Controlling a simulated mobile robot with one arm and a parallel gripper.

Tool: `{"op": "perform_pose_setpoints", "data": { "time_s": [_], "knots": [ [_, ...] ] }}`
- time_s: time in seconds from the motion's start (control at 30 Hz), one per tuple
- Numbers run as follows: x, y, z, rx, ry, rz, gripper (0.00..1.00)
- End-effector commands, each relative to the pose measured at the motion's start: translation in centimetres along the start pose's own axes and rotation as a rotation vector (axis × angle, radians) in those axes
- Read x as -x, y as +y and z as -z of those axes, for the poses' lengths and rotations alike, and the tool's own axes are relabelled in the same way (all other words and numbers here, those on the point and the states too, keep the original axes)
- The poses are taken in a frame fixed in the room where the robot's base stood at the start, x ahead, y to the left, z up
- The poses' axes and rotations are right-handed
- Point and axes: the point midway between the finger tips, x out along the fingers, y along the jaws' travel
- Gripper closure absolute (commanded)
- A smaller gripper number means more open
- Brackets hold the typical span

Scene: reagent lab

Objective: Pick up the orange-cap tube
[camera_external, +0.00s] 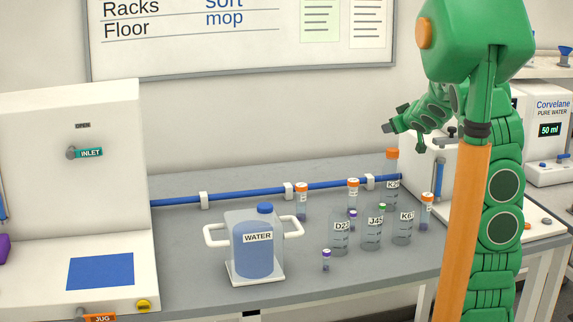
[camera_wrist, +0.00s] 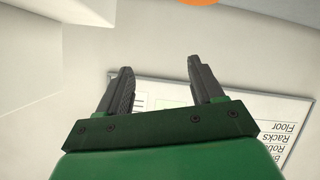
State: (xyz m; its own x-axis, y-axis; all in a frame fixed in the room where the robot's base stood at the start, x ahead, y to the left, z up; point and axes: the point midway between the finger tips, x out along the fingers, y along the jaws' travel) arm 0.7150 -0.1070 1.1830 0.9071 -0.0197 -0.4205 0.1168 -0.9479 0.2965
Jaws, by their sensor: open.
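A larger bottle labelled K2 (camera_external: 393,191) stands behind, also with an orange cap. My gripper (camera_external: 386,129) is raised above the bench, over the bottles, apart from every tube. In the wrist view my gripper's two dark fingers (camera_wrist: 160,70) are spread and empty, with wall and whiteboard behind them. No tube shows in the wrist view.
Bottles D23 (camera_external: 339,238), J45 (camera_external: 372,233) and K67 (camera_external: 403,230) crowd the tubes. A purple-cap tube (camera_external: 326,262) stands in front. A water jug (camera_external: 243,272) stands left of them. A blue rail (camera_external: 245,194) runs behind. The front bench has bare room.

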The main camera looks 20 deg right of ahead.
Motion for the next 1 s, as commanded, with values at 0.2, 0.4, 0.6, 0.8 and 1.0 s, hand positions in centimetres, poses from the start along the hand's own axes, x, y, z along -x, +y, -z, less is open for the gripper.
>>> {"op": "perform_pose_setpoints", "data": {
  "time_s": [0.2,0.4,0.6,0.8,1.0],
  "knots": [
    [-1.3,-3.7,-0.4,0.058,0.108,0.214,0.33],
    [-0.7,-8.5,-2.3,0.06,0.158,0.463,0.33],
    [1.0,-12.0,-4.3,0.032,0.165,0.656,0.33],
    [1.8,-13.4,-5.4,0.013,0.162,0.734,0.33],
    [0.9,-14.2,-7.4,0.008,0.159,0.739,0.33]
  ]
}}
